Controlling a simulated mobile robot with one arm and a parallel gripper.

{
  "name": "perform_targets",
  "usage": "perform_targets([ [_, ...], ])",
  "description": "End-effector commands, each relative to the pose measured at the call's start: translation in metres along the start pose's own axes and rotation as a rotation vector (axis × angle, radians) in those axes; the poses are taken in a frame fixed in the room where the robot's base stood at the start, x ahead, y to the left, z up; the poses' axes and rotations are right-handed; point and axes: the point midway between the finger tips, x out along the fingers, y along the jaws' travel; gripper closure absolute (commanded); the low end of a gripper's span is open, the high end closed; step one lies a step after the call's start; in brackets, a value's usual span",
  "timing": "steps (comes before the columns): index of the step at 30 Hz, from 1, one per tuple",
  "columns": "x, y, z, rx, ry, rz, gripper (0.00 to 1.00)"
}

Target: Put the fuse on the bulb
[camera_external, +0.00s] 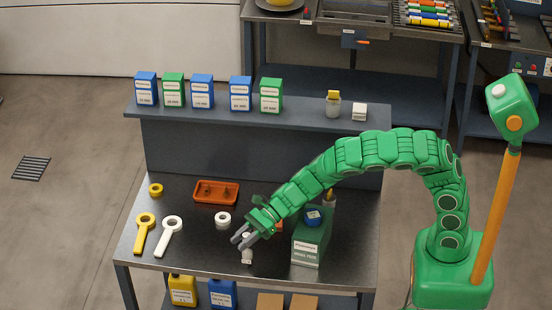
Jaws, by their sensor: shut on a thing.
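My gripper (238,243) is low over the front middle of the dark table, its grey fingers pointing down and left. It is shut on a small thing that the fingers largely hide. A small white object (247,256) shows right at and below the fingers; I cannot tell whether it is the held thing or stands behind it. I cannot make out for certain which items are the fuse and the bulb.
A green box (307,250) with a blue item (313,217) on top stands right of my gripper. A white ring (223,219), an orange tray (216,192), and yellow (144,232) and white (169,237) ring-ended tools lie left. Several small boxes line the raised shelf (300,114).

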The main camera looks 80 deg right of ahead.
Motion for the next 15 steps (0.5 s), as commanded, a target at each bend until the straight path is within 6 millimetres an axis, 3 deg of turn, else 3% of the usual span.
perform_targets([
  [5, 0.0050, -0.0001, -0.0120, 0.001, -0.001, 0.000, 0.98],
  [15, 0.0055, -0.0004, -0.0138, 0.000, 0.000, -0.001, 0.98],
])
